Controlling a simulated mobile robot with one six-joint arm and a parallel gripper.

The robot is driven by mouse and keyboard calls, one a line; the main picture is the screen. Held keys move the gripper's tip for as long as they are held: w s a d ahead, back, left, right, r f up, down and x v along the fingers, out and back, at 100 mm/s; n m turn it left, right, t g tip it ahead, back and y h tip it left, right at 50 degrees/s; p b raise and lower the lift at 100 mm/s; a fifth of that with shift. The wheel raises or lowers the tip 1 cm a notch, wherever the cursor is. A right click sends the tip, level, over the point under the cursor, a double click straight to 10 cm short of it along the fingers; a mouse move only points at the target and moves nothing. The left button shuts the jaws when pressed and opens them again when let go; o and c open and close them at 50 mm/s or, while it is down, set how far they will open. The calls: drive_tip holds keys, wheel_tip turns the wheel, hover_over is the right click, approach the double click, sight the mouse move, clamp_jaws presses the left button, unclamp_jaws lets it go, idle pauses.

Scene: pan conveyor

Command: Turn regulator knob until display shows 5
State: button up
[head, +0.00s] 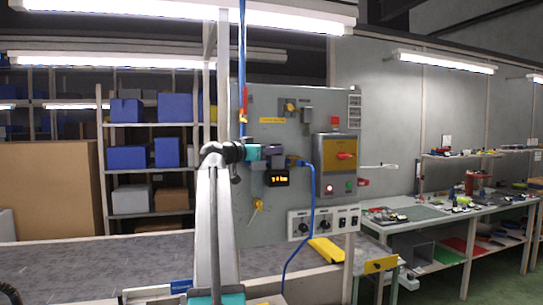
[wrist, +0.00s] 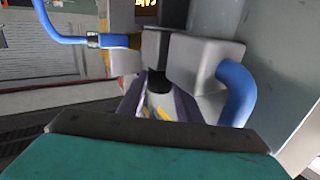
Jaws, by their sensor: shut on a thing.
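The regulator (wrist: 205,58) shows in the wrist view as a grey body on the panel, with a blue hose on each side. Its knob (wrist: 158,98) is mostly hidden between my fingers. My gripper (head: 275,151) reaches the panel in the head view and is shut on the knob; the teal gripper body fills the bottom of the wrist view. The display (head: 278,179) is a small dark box with lit orange characters just below my gripper. The characters are too small to read with certainty.
The grey panel (head: 285,218) also carries a yellow box with a red handle (head: 340,154), sockets and knobs below, and a yellow tag. A blue hose (head: 312,205) hangs down right of my gripper. The conveyor (head: 100,258) runs along the front. A workbench stands at right.

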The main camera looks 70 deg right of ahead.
drive_tip(key=shift+g, duration=0.3)
drive_tip(key=o, duration=1)
drive_tip(key=shift+o, duration=0.2)
drive_tip(key=shift+s+a+r+n+t+p, duration=0.15)
drive_tip(key=shift+n+t+p, duration=0.25)
drive_tip(key=shift+t+p, duration=0.65)
drive_tip(key=n+t+p, duration=0.1)
drive_tip(key=p, duration=0.2)
drive_tip(key=n+t+h+p, duration=0.1)
drive_tip(key=t+p, duration=0.1)
drive_tip(key=p, duration=0.1)
drive_tip(key=shift+s+t+p, duration=0.25)
drive_tip(key=shift+s+p, duration=0.05)
drive_tip(key=shift+p, duration=0.05)
drive_tip(key=n+t+p, duration=0.1)
drive_tip(key=t+p, duration=0.1)
drive_tip(key=p, duration=0.3)
drive_tip(key=n+t+p, duration=0.1)
drive_tip(key=p, duration=0.3)
drive_tip(key=shift+s+n+t+p, duration=0.3)
drive_tip(key=shift+t+p, duration=0.1)
